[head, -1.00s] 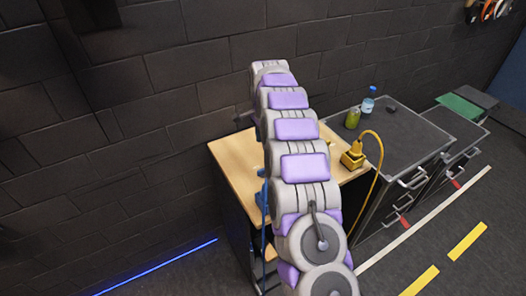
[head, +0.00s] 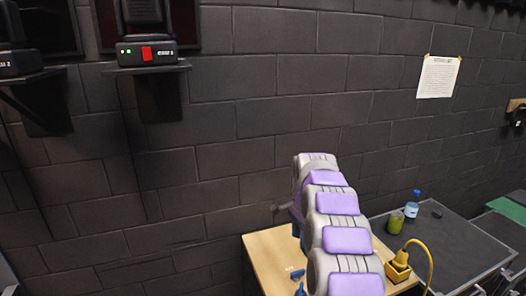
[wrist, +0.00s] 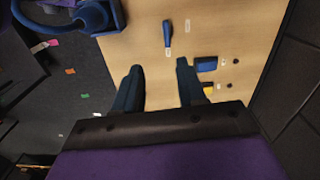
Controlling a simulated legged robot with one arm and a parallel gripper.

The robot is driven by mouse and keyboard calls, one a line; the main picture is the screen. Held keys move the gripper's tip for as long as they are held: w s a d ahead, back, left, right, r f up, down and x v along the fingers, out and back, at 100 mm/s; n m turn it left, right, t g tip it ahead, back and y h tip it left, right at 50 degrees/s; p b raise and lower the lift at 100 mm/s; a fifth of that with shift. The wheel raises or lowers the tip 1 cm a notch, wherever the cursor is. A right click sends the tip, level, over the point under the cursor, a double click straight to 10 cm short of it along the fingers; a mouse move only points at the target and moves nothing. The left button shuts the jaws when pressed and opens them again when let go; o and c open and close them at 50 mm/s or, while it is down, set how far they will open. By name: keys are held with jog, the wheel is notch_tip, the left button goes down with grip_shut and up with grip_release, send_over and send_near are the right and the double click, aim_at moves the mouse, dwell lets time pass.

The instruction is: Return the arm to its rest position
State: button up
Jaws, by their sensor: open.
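My arm, with grey links and purple pads, reaches out from the bottom of the head view over a light wooden table (head: 262,258). My gripper cannot be made out at the arm's far end in that view. In the wrist view my gripper (wrist: 160,70) has its two dark fingers spread apart, with nothing between them. The wooden tabletop (wrist: 225,25) lies beyond the fingers. A small blue-handled tool (wrist: 167,35) lies on it ahead of the gap. A blue block (wrist: 206,64) and a small yellow item (wrist: 209,89) lie by the right finger.
A blue object (wrist: 92,17) sits at the table's edge, upper left. A wall shelf holds a box with a red button (head: 147,53).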

jog(key=s+r+n+b, duration=0.1)
jog(key=s+n+b, duration=0.15)
jog(key=s, duration=0.85)
jog(key=s+a+r+n+g+b, duration=0.15)
jog(key=s+n, duration=0.25)
jog(key=s, duration=0.8)
jog(key=s+r+n+t+b, duration=0.15)
jog(key=s+n, duration=0.25)
jog(key=s, duration=0.7)
jog(key=s+f+n, duration=0.1)
jog(key=s+f, duration=0.2)
jog(key=s, duration=0.5)
jog(key=s+d+f+n+g+b, duration=0.1)
jog(key=s+f+n, duration=0.1)
jog(key=s, duration=0.6)
jog(key=shift+s+f+g, duration=0.3)
jog(key=shift+f, duration=0.2)
